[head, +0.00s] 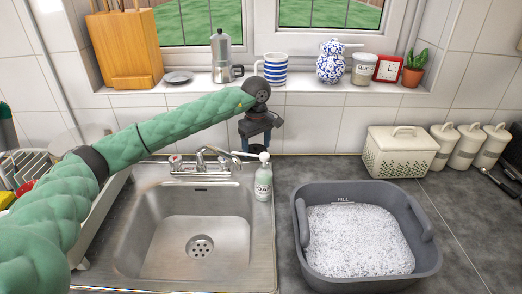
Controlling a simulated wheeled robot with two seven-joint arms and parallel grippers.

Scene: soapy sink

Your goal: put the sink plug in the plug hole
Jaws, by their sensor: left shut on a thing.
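The sink (130,235) is an empty steel basin. Its plug hole (200,246) shows as a round drain with several dark holes in the basin floor, uncovered. My left gripper (257,145) points down near the tiled wall, behind the soap bottle and right of the tap. It is shut on a small dark thing, which looks like the sink plug (257,150); the soap pump and the fingers partly hide it. It is well above and behind the plug hole. My right gripper is not in view.
A soap bottle (263,182) stands at the sink's back right corner, beside the tap (203,158). A grey tub of foam (432,262) stands right of the sink. Crockery and a moka pot (221,58) line the sill. A dish rack is at left.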

